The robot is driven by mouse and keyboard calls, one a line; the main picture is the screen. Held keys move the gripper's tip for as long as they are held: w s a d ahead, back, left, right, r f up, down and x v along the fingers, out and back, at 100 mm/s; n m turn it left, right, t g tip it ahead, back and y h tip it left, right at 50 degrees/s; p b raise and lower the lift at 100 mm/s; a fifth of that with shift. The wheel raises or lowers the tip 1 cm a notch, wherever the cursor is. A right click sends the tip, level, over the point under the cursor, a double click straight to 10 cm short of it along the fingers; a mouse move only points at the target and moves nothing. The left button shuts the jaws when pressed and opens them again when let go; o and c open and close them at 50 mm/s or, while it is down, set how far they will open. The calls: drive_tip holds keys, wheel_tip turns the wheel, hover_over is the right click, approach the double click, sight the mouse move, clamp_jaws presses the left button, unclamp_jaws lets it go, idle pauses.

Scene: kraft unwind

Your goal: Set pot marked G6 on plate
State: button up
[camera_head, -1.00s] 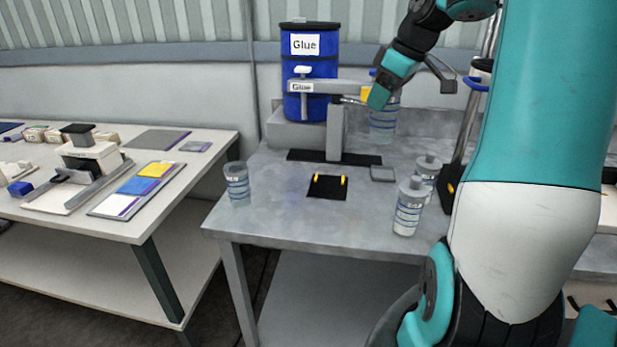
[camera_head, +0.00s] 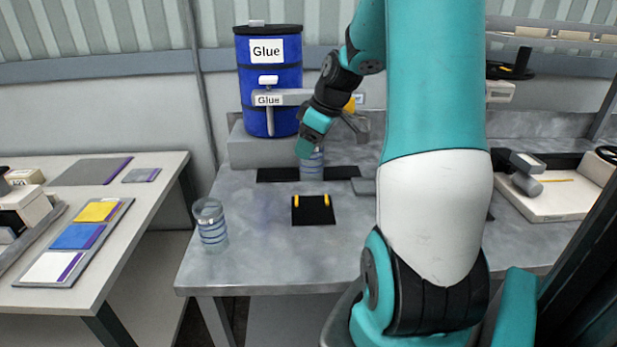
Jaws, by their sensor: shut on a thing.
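My gripper (camera_head: 308,148) is shut on a clear pot (camera_head: 312,168) with blue bands, holding it by its upper part. The pot is upright, just behind the black plate (camera_head: 314,218) with two yellow pegs on the grey table. Whether its base touches the table or hangs above it I cannot tell. No G6 mark is readable on it. Another clear banded pot (camera_head: 211,228) stands at the table's left edge.
A blue glue drum (camera_head: 270,75) and its dispenser arm (camera_head: 285,97) stand behind the held pot. My own arm covers the table's right side. The table (camera_head: 255,255) is clear around the plate's front and left.

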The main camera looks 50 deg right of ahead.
sight(310, 176)
wheel_tip(310, 176, down, 9)
drive_tip(key=shift+s+r, duration=0.1)
drive_tip(key=shift+r, duration=0.1)
drive_tip(key=shift+d, duration=0.1)
drive_tip(key=o, duration=1.2)
drive_tip(key=shift+f, duration=0.15)
